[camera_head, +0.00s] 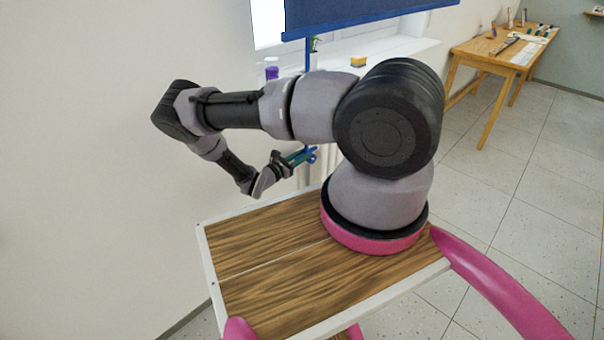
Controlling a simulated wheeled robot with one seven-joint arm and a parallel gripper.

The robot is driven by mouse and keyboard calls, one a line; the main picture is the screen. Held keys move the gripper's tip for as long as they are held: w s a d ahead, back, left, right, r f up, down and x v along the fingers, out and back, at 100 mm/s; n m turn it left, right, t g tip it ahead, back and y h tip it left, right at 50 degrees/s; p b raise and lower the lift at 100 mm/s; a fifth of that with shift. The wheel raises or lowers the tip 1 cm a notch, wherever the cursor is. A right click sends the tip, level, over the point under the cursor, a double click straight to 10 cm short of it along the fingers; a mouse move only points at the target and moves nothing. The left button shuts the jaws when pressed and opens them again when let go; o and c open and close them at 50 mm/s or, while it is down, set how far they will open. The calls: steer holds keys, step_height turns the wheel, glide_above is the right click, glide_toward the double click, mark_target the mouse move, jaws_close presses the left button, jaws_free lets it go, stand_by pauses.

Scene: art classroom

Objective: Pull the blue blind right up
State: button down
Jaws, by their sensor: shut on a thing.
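The blue blind (365,10) hangs at the top of the view, in front of the window. A thin blue pull cord (307,55) hangs from the bar and passes behind my arm. My gripper (306,156), with teal fingers, is below my forearm near the wall under the sill. It is shut on the blue pull at the lower end of the cord. The exact grip is small and partly hidden.
The white window sill (400,47) carries a purple bottle (271,68), a yellow sponge-like block (358,62) and a small plant (315,44). A wooden table (500,52) with art things stands at the back right. The tiled floor at the right is clear.

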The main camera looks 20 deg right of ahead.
step_height(320, 180, up, 9)
steer(key=shift+s+r, duration=0.1)
steer(key=shift+s, duration=0.05)
stand_by(0.4)
steer(key=c, duration=0.8)
jaws_free()
steer(key=shift+a, duration=0.1)
steer(key=shift+a, duration=0.25)
steer(key=v, duration=1)
steer(key=shift+s, duration=0.1)
